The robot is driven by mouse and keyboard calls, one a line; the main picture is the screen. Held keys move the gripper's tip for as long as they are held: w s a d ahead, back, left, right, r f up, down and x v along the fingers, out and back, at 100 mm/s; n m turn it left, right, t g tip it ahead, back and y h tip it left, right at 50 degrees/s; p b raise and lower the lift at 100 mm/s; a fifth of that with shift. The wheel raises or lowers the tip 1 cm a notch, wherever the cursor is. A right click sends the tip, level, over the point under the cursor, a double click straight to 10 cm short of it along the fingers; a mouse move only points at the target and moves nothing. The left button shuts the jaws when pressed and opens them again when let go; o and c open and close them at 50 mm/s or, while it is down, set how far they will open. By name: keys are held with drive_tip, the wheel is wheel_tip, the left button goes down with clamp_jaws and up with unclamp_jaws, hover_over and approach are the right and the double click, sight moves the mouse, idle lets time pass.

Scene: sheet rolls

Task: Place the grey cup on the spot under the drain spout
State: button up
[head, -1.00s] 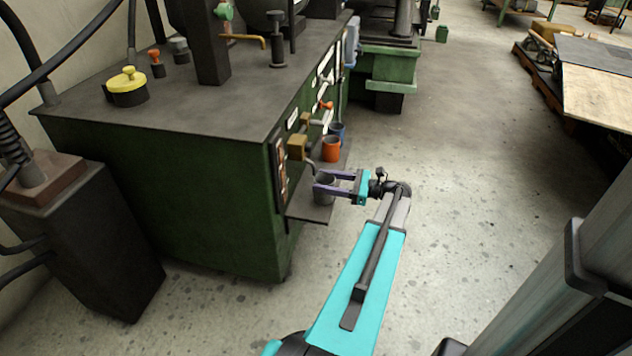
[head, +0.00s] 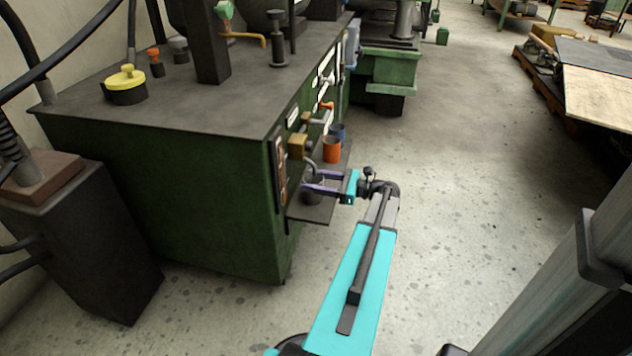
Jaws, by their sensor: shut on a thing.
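The dark grey cup (head: 312,197) is low over the small shelf (head: 316,215) on the green machine's side. My gripper (head: 312,182) reaches in from the right with its purple fingers shut on the cup, which looks upright. The curved drain spout (head: 314,165) comes down from a brass block (head: 297,146) right by the cup's top. The fingers and spout partly cover the cup. I cannot tell whether its base touches the shelf, and the spot under the spout is hidden.
An orange cup (head: 332,150) and a blue cup (head: 338,132) stand farther back on the same shelf. Valve handles (head: 326,106) stick out above them. The machine's green body (head: 190,200) blocks the left. The floor (head: 470,210) to the right is open.

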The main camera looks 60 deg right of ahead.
idle(0.3)
drive_tip(key=o, duration=1.1)
drive_tip(key=shift+f, duration=0.15)
drive_tip(key=shift+o, duration=0.2)
drive_tip(key=shift+s+r, duration=0.15)
drive_tip(key=shift+r, duration=0.05)
drive_tip(key=shift+s+d, duration=0.2)
drive_tip(key=shift+s, duration=0.1)
drive_tip(key=p+v, duration=0.4)
drive_tip(key=v, duration=0.7)
drive_tip(key=shift+a, duration=0.1)
